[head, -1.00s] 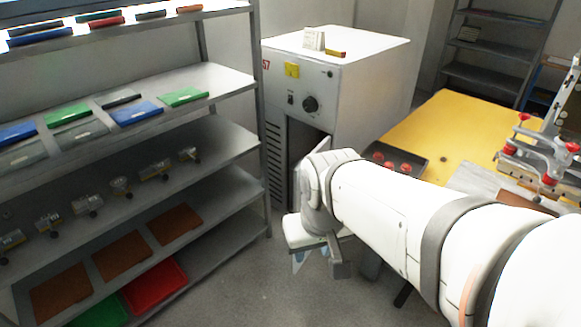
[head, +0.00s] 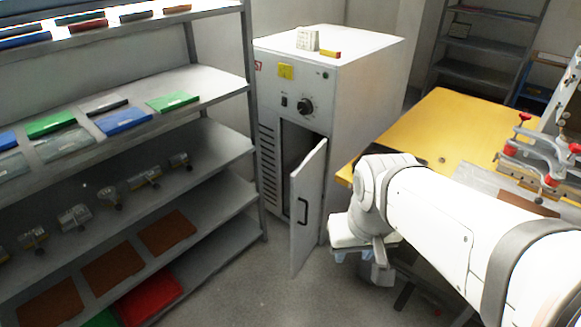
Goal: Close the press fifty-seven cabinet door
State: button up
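The press cabinet (head: 345,85) is a white box with a red 57 mark, a yellow label and a black knob on its front. Its door (head: 309,205) is a narrow grey-white panel with a dark handle (head: 302,210). The door stands open, swung out from the dark opening (head: 296,147), with its hinge side at the right of the opening. My gripper (head: 378,270) is low, to the right of the door and apart from it in the picture. Its fingers are mostly hidden behind my wrist, so I cannot see whether they are open.
A grey shelf rack (head: 225,75) with folders, metal parts and brown sheets stands close on the left. A yellow-topped table (head: 425,125) with clamps (head: 545,165) stands at the right. Grey floor (head: 255,295) is free in front of the door.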

aim_at(306, 182)
jog(key=i, duration=0.9)
jog(key=z, duration=0.05)
